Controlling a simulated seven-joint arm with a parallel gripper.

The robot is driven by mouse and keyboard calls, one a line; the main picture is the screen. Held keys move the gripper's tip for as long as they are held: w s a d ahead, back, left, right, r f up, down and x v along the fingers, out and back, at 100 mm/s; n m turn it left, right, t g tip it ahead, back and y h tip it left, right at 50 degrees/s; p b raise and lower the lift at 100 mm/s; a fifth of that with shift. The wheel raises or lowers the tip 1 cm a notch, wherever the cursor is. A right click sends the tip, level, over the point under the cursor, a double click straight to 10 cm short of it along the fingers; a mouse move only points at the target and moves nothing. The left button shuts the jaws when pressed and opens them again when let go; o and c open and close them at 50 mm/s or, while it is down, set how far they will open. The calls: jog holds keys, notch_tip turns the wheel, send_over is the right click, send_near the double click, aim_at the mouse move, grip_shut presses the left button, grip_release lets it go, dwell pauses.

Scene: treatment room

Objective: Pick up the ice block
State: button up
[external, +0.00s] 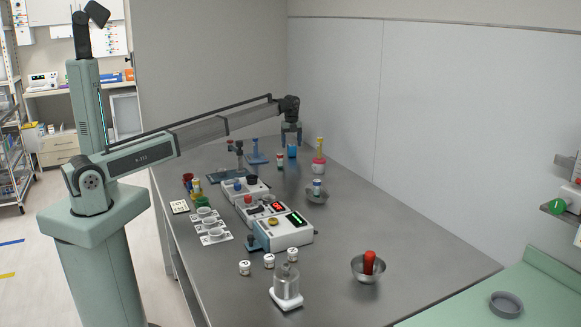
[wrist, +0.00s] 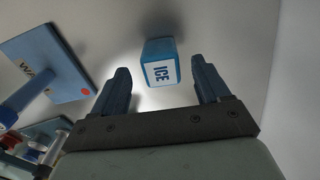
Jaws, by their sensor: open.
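The ice block (wrist: 160,52) is a small blue block with a white label reading "ICE". In the external view the blue block (external: 292,151) stands on the grey table near its far end, just below my gripper (external: 291,128). In the wrist view my gripper (wrist: 161,88) is open, its two dark fingers spread apart. The block lies ahead of the fingertips, roughly centred between them. Nothing is held between the fingers.
A blue stand (external: 257,157) with a flat base is left of the block. A bottle with a yellow top and red band (external: 319,158) is to its right. A small vial (external: 280,161) stands in front. White devices and metal bowls (external: 368,272) occupy the nearer table.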

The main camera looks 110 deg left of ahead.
aim_at(292, 145)
jog(key=shift+w+f, duration=0.1)
jog(key=shift+f, duration=1.85)
jog(key=shift+c, duration=0.4)
jog(key=c, duration=1)
